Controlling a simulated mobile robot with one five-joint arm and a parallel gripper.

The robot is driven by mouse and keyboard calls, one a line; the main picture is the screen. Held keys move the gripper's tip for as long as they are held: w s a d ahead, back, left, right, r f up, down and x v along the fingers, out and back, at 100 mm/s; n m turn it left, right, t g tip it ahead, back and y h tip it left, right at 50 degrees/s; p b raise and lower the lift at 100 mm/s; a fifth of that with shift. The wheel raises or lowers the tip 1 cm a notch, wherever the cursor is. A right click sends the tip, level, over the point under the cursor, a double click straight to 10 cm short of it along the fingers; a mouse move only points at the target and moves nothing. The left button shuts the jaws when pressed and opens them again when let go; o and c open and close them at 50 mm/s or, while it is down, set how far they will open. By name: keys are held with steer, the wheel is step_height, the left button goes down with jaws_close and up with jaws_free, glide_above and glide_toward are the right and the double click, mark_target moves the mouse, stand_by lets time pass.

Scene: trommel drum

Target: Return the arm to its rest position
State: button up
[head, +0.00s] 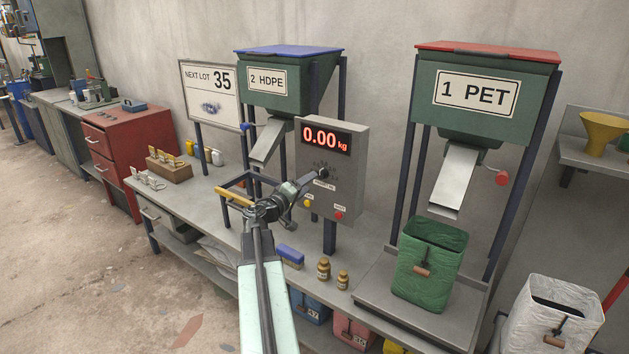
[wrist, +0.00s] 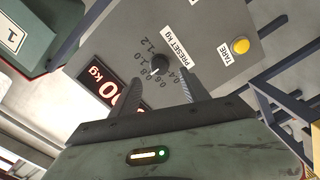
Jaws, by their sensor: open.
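My gripper (head: 309,182) is raised in front of the grey scale control box (head: 348,170), at the end of my arm reaching up from the bottom of the head view. In the wrist view my gripper (wrist: 161,80) has its two fingers apart with nothing between them. The black preset knob (wrist: 160,64) shows just beyond and between the fingertips; I cannot tell whether they touch it. The box's red display (head: 326,139) reads 0.00 kg. A yellow button (wrist: 240,46) marked TARE is to the right of the knob in the wrist view.
The workbench (head: 215,205) runs below my arm, with a blue block (head: 290,256) and brown bottles (head: 323,269) on it. A green bag (head: 428,264) stands under the PET hopper (head: 487,92). The HDPE hopper (head: 285,78) stands behind.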

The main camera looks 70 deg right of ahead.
steer(key=shift+v, duration=0.9)
